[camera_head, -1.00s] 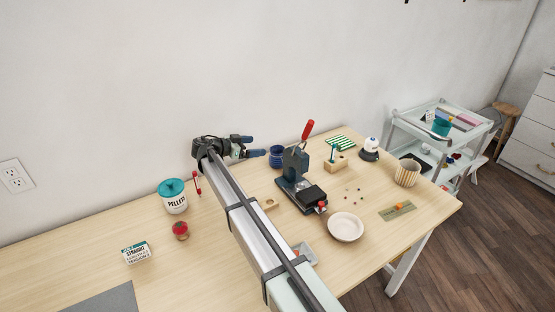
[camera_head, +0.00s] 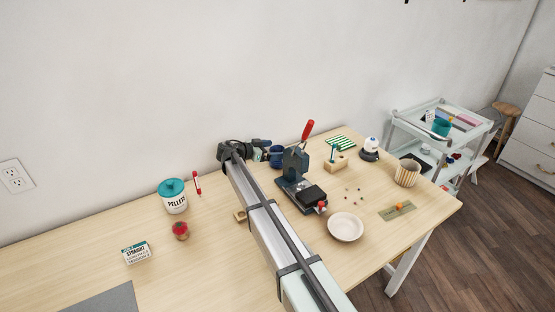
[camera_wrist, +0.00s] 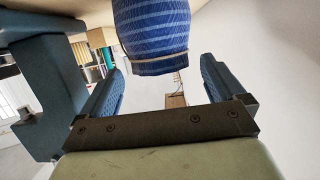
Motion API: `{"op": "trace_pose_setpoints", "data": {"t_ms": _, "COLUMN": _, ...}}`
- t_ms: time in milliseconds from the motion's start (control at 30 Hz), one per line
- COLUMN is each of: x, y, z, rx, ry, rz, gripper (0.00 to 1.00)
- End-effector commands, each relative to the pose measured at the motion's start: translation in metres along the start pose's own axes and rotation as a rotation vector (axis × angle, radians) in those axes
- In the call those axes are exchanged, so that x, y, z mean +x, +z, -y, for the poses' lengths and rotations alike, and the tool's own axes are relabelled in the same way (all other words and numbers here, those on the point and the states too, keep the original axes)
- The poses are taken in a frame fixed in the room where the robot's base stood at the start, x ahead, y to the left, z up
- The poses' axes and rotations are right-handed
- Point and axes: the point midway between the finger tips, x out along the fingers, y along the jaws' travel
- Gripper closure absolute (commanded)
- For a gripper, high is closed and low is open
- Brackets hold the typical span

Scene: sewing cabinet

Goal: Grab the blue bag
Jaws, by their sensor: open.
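The blue bag (camera_head: 277,157) stands near the wall at the back of the table, left of the press. In the wrist view the striped blue bag (camera_wrist: 151,28) hangs upside down at the top, between the lines of the two fingers. My gripper (camera_head: 263,148) is at the bag's left side in the head view, its fingers pointing right. In the wrist view my gripper (camera_wrist: 162,82) is open, one blue finger on each side of the bag, with nothing clamped. I cannot tell whether a finger touches it.
A dark blue press (camera_head: 294,170) with a red handle stands just right of the bag. A pellet jar (camera_head: 173,196), red pincushion (camera_head: 180,230) and pin box (camera_head: 136,252) are on the left. A bowl (camera_head: 345,227) lies front right. The wall is close behind.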

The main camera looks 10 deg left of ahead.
Motion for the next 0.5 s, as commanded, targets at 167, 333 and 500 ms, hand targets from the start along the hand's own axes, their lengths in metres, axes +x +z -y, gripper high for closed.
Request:
{"op": "trace_pose_setpoints", "data": {"t_ms": 167, "x": 0.017, "y": 0.003, "z": 0.002, "rx": 0.0, "ry": 0.0, "rz": 0.0, "gripper": 0.04}}
{"op": "trace_pose_setpoints", "data": {"t_ms": 333, "x": 0.04, "y": 0.004, "z": 0.002, "rx": 0.0, "ry": 0.002, "rz": 0.0, "gripper": 0.04}}
{"op": "trace_pose_setpoints", "data": {"t_ms": 500, "x": 0.049, "y": 0.004, "z": 0.002, "rx": 0.0, "ry": -0.001, "rz": 0.0, "gripper": 0.04}}
